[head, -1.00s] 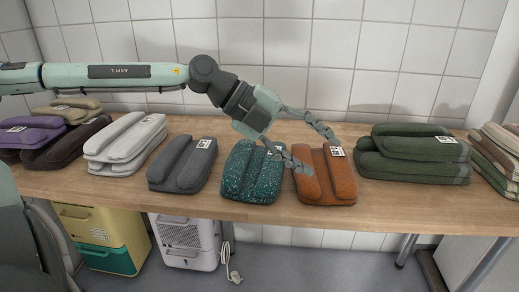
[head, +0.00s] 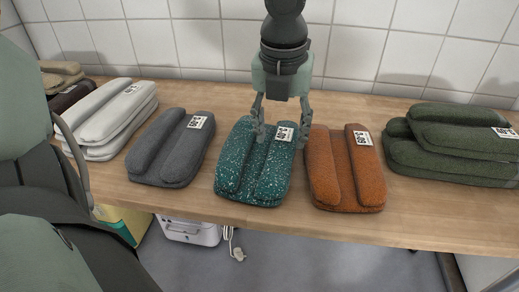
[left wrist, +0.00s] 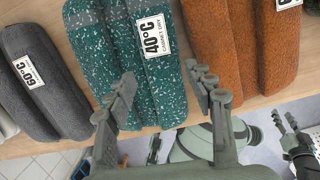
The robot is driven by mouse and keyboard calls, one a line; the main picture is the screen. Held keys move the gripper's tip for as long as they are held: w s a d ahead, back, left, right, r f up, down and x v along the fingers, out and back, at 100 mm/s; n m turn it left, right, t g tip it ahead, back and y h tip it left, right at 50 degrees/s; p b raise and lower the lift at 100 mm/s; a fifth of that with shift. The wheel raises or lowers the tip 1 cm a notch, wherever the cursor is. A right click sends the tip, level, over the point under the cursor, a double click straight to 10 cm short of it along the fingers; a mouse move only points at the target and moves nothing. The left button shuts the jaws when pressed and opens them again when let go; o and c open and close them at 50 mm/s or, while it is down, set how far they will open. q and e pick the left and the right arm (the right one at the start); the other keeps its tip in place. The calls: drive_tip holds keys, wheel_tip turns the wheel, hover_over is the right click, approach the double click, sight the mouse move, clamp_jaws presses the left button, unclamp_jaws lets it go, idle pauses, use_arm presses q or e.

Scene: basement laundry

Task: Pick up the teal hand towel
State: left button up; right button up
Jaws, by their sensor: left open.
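The teal hand towel (head: 240,165), white-speckled and folded, lies on the wooden table; its white label reads 40°C in the left wrist view (left wrist: 100,50). My left gripper (head: 282,136) is open and points down over the towel's far part, one finger near each side of the label. In the left wrist view its fingertips (left wrist: 162,80) are apart with nothing between them. Whether they touch the towel I cannot tell. What looks like my right gripper (left wrist: 284,124) shows small at the right edge of that view; its opening is unclear.
A grey towel (head: 170,150) lies left of the teal one and an orange towel (head: 343,175) close on its right. White towels (head: 110,115) and dark green towels (head: 450,145) are stacked farther out. The wooden table (head: 285,222) is bare along its front edge.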

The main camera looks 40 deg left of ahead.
sight(281, 146)
use_arm(q)
drive_tip(key=f, duration=0.3)
drive_tip(key=shift+w+f, duration=0.35)
use_arm(e)
drive_tip(key=shift+f, duration=0.85)
drive_tip(key=shift+w, duration=0.1)
use_arm(q)
clamp_jaws()
use_arm(e)
drive_tip(key=shift+r, duration=0.1)
use_arm(q)
drive_tip(key=shift+r, duration=0.1)
